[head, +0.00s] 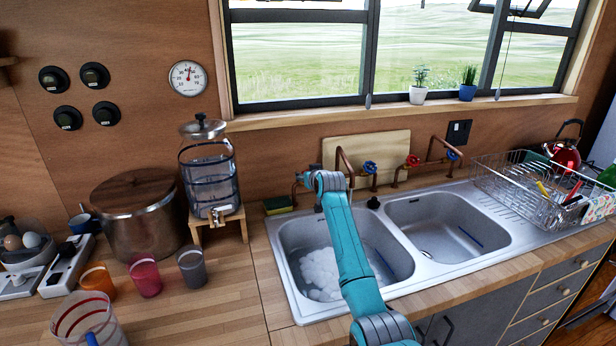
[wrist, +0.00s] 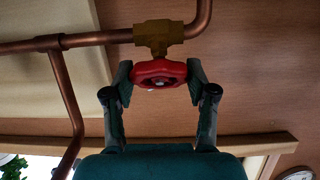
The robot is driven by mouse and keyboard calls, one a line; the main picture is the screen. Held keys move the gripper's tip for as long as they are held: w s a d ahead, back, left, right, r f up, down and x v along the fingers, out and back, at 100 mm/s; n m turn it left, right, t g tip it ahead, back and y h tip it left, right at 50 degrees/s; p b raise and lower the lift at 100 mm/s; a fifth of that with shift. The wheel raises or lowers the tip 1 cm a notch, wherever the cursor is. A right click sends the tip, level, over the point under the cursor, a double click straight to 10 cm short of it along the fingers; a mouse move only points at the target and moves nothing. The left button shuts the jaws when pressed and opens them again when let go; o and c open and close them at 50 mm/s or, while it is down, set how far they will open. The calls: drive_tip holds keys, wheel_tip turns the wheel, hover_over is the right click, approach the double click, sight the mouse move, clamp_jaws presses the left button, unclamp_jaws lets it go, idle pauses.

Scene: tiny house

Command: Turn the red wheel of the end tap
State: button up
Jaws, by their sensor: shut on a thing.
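The red wheel (wrist: 159,73) of the end tap is in the middle of the wrist view, below a brass valve body (wrist: 158,38) on a copper pipe. My gripper (wrist: 160,78) is shut on this wheel, with one finger against each side of its rim. In the head view my arm reaches over the left sink basin, and its end is at the left end of the copper pipes (head: 343,163). The arm's end hides the held wheel there. Another red wheel (head: 411,160) shows farther right, between two blue wheels.
The double sink (head: 425,278) lies under the arm, with white foam (head: 321,273) in its left basin. A beige board (head: 385,148) leans behind the pipes. A water dispenser (head: 209,175) stands left; a wire dish rack (head: 516,182) is right.

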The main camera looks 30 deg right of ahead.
drive_tip(key=shift+f, duration=0.1)
drive_tip(key=o, duration=1.2)
drive_tip(key=v, duration=1.2)
